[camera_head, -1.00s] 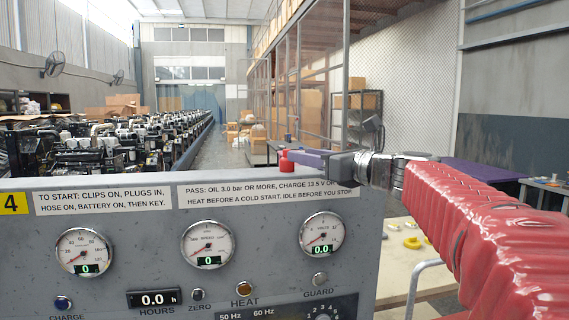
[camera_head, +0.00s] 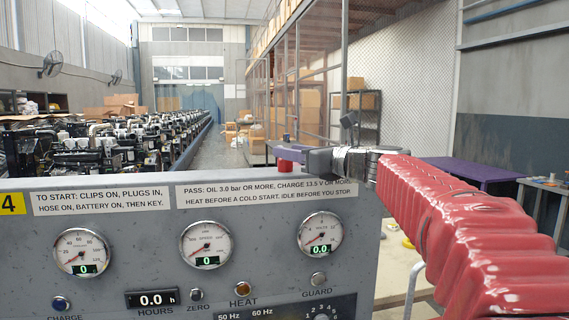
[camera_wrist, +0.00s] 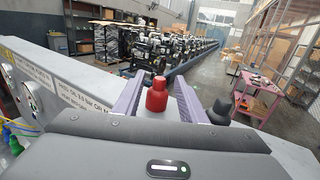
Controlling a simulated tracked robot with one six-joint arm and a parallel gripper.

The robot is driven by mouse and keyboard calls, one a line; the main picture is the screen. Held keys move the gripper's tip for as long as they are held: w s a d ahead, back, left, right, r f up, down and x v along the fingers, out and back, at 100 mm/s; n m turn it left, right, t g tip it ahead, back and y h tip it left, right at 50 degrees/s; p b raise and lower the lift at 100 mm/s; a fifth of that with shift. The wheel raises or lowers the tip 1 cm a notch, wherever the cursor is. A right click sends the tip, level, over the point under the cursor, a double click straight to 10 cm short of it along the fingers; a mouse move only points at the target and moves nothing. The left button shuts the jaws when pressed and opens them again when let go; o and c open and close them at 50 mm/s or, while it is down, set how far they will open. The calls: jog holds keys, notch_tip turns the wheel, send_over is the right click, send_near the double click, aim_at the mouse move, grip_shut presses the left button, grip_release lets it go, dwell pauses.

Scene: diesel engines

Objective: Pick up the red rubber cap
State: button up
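The red rubber cap (camera_head: 285,166) stands upright on the top of the grey control panel, in the middle of the head view. In the wrist view the red cap (camera_wrist: 157,96) stands between the two purple fingers of my gripper (camera_wrist: 159,84). The fingers are spread, one on each side of it, and a gap seems to show beside the cap. In the head view my gripper (camera_head: 297,158) reaches in from the right, level with the cap and partly hiding it. The cap's base is hard to see.
A black cap (camera_wrist: 219,111) stands just right of my right finger in the wrist view. The grey panel (camera_head: 130,235) with gauges lies below. A pink cart (camera_wrist: 257,92) and a purple-topped table (camera_head: 474,171) stand farther off. Rows of engines (camera_head: 110,146) fill the left background.

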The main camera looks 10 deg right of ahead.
grip_shut()
jog(key=shift+r, duration=0.1)
dwell(0.4)
notch_tip(320, 180, up, 10)
dwell(0.6)
jog(key=shift+s, duration=0.1)
dwell(0.4)
